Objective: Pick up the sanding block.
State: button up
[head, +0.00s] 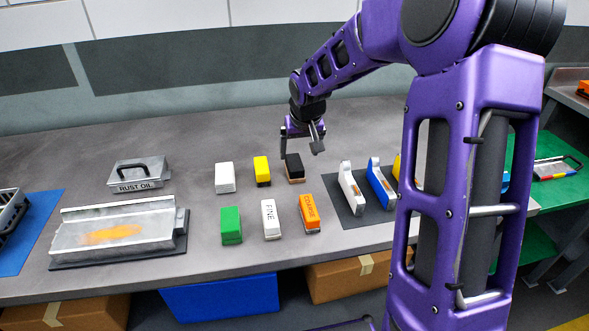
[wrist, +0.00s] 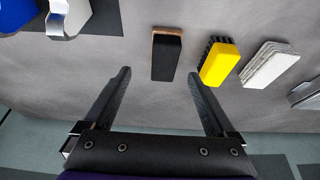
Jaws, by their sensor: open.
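Several small blocks stand on the grey bench in two rows; none is labelled as a sanding block. A black block with a tan base (head: 295,172) is nearest my gripper (head: 301,148). My gripper is open and empty, above and just behind that block. In the wrist view the black block (wrist: 166,58) lies ahead of the gap between my fingertips (wrist: 157,74), and they are not seen touching it. In the front row are a green block (head: 231,225), a white block marked FINE (head: 270,218) and an orange block marked COARSE (head: 310,213).
A yellow brush (head: 262,170) with dark bristles, also in the wrist view (wrist: 221,62), stands close beside the black block. Past it is a white block (head: 225,177). White (head: 350,186) and blue (head: 380,183) handled tools stand on a dark mat. A RUST OIL box (head: 139,176) is left.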

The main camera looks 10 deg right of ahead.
aim_at(295, 162)
jog(key=shift+w+a+x, duration=0.15)
jog(key=shift+a+x, duration=0.05)
jog(key=shift+x, duration=1.55)
jog(key=shift+w+a+x, duration=0.15)
jog(key=shift+x, duration=1.6)
jog(key=shift+r, duration=0.15)
grip_shut()
